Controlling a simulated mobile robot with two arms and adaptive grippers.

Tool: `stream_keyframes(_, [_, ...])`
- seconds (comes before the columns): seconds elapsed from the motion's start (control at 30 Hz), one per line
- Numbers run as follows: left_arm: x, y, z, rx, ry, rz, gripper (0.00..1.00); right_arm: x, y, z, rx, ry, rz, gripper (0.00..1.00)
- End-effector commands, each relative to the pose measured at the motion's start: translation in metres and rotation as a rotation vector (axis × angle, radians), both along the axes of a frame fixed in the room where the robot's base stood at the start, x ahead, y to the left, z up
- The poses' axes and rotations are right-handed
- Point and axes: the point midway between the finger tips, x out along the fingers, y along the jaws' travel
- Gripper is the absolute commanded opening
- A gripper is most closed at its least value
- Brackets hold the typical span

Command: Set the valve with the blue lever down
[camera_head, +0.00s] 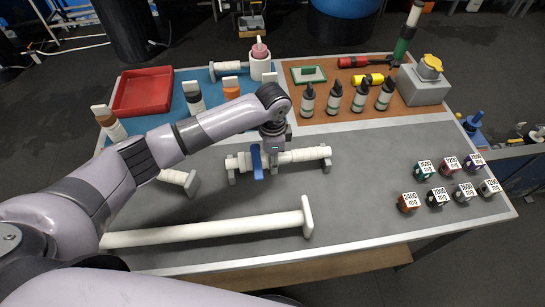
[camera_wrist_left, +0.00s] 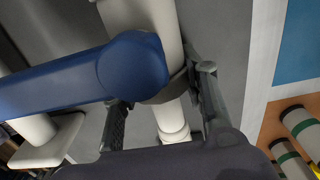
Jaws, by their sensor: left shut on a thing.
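The valve is a white pipe piece (camera_head: 307,154) lying across two grey supports on the grey bench top. Its blue lever (camera_head: 257,160) stands out crosswise to the pipe near the middle. In the left wrist view the lever (camera_wrist_left: 60,80) reaches in from the left, its rounded end over the pipe. My left gripper (camera_head: 275,162) comes down from above just right of the lever. In the left wrist view its fingers (camera_wrist_left: 160,92) sit on either side of the white valve body, shut on it. The exact contact is partly hidden. My right gripper is out of view.
A long white pipe (camera_head: 210,234) lies in front of the valve. Labelled blocks (camera_head: 438,197) stand at the right. Dark bottles (camera_head: 334,99) and a grey box (camera_head: 423,86) stand on the brown mat. A red tray (camera_head: 143,91) is at the back left.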

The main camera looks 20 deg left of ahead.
Motion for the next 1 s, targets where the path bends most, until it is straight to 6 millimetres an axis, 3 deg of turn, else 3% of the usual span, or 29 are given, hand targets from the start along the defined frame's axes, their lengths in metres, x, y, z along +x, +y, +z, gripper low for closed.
stream_keyframes(0.07, [0.000, 0.000, -0.002, -0.001, 0.000, 0.000, 0.00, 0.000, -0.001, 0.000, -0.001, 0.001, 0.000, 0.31])
stream_keyframes(0.1, [0.000, 0.000, -0.002, 0.000, 0.001, 0.000, 0.43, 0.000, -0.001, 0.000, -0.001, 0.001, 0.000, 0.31])
stream_keyframes(0.3, [0.000, 0.000, -0.002, 0.000, 0.001, 0.000, 0.56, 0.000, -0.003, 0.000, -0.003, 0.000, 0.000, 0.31])
stream_keyframes(0.37, [0.000, 0.000, -0.002, 0.000, 0.001, 0.000, 0.60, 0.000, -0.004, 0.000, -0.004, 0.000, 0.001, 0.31])
stream_keyframes(0.73, [0.000, 0.000, 0.003, 0.000, -0.001, 0.000, 0.60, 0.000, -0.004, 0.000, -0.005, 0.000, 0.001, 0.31])
stream_keyframes(0.87, [0.001, 0.000, 0.019, -0.001, -0.002, -0.001, 0.60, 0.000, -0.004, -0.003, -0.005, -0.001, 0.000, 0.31])
stream_keyframes(1.0, [0.001, -0.001, 0.049, -0.003, -0.004, -0.001, 0.60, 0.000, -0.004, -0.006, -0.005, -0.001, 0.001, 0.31])
